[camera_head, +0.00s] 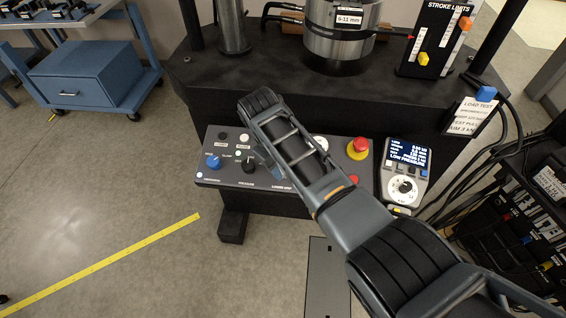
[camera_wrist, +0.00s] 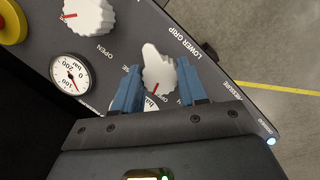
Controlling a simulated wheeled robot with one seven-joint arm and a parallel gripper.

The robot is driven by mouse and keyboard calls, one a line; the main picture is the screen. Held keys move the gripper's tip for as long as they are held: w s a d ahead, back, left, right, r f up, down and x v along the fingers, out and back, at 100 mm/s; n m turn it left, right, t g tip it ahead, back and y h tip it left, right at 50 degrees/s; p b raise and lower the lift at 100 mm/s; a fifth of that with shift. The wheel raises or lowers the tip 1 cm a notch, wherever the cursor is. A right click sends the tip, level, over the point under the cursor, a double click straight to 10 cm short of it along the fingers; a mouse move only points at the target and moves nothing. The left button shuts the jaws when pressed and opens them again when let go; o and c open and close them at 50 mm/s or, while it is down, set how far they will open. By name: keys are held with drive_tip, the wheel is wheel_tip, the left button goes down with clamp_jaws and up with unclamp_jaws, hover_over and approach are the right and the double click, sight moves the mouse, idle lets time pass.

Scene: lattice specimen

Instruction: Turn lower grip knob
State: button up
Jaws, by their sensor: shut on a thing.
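The lower grip knob (camera_wrist: 158,66) is white and ridged, beside the words LOWER GRIP on the dark sloped panel (camera_wrist: 232,88). Its raised bar points up in the wrist view, and a red mark shows near its lower edge. My gripper (camera_wrist: 158,74) has its two blue fingers on either side of the knob and is shut on it. The position lettering around the knob is partly covered by the fingers. In the head view my arm crosses the panel (camera_head: 215,172) and hides this knob.
Another white knob (camera_wrist: 88,15) marked OPEN and a pressure gauge (camera_wrist: 70,72) sit to the left. A red emergency stop (camera_head: 358,148), a blue knob (camera_head: 213,161) and a black knob (camera_head: 248,164) are on the panel. A handheld controller (camera_head: 405,172) stands right of it.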

sight(275, 181)
drive_tip(key=n+t, duration=0.1)
drive_tip(key=n, duration=0.4)
drive_tip(key=shift+p, duration=0.3)
drive_tip(key=shift+n+h, duration=0.3)
drive_tip(key=o, duration=1.1)
drive_tip(key=shift+c, duration=0.2)
drive_tip(key=v, duration=0.7)
drive_tip(key=shift+s+r+b, duration=0.2)
drive_tip(key=shift+r+b, duration=0.15)
drive_tip(key=shift+a, duration=0.1)
